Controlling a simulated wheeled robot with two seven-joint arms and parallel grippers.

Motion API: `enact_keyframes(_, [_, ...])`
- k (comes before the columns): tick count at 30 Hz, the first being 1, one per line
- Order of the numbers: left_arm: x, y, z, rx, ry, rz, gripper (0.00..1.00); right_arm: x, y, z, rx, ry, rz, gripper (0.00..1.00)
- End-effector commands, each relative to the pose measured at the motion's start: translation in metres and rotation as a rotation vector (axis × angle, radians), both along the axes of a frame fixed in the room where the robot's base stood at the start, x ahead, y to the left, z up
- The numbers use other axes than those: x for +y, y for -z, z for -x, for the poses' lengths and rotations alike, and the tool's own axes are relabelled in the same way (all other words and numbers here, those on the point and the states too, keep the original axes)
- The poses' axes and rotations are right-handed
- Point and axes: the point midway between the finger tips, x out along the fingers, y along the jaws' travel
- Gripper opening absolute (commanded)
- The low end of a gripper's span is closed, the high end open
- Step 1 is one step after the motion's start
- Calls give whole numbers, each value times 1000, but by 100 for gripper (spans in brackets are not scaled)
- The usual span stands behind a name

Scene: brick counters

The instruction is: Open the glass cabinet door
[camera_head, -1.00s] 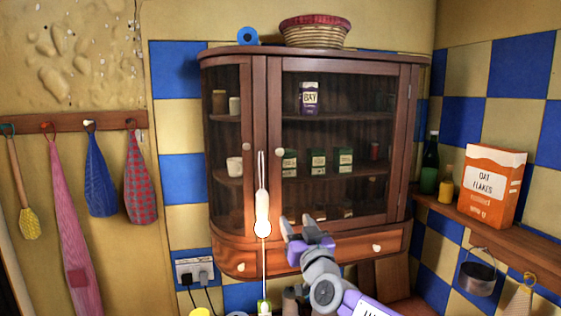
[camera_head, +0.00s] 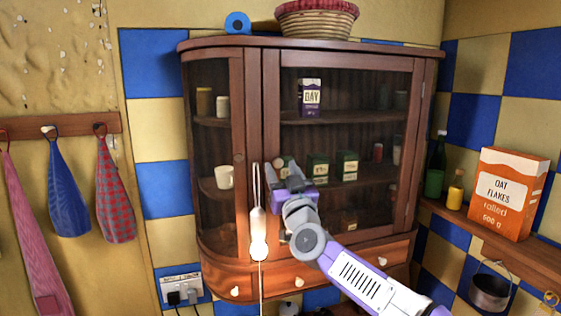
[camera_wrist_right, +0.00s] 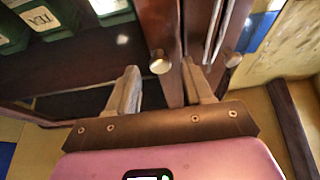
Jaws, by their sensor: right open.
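The brown wooden cabinet (camera_head: 300,48) hangs on the tiled wall, and its glass door (camera_head: 350,140) is closed. My right gripper (camera_head: 282,170) is open in front of the door's left edge. In the head view it covers that door's knob. In the right wrist view, the round metal knob (camera_wrist_right: 160,63) shows in the gap between the fingertips of my right gripper (camera_wrist_right: 160,75); I see no grip on it. A second knob (camera_wrist_right: 233,58) sits to the right, outside the fingers. My left gripper is out of view.
A white hanging utensil (camera_head: 258,225) is left of my right arm. Drawers with pale knobs (camera_head: 330,255) lie below the door. An oat flakes box (camera_head: 505,195) and bottles stand on the right shelf. A basket (camera_head: 315,18) sits on top.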

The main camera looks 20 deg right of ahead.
Motion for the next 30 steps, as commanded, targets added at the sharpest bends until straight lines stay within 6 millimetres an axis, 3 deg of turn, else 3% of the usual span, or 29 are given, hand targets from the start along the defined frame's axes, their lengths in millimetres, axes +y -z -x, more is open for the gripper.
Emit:
enact_keyframes(6, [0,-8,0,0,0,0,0,1,-5,-12,0,-1,0,51])
enact_keyframes(14, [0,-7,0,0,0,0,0,1,-5,-12,0,0,1,51])
enact_keyframes(24, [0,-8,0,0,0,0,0,1,-5,-12,0,0,1,1])
enact_keyframes(30, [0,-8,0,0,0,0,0,1,-5,-12,0,0,1,0])
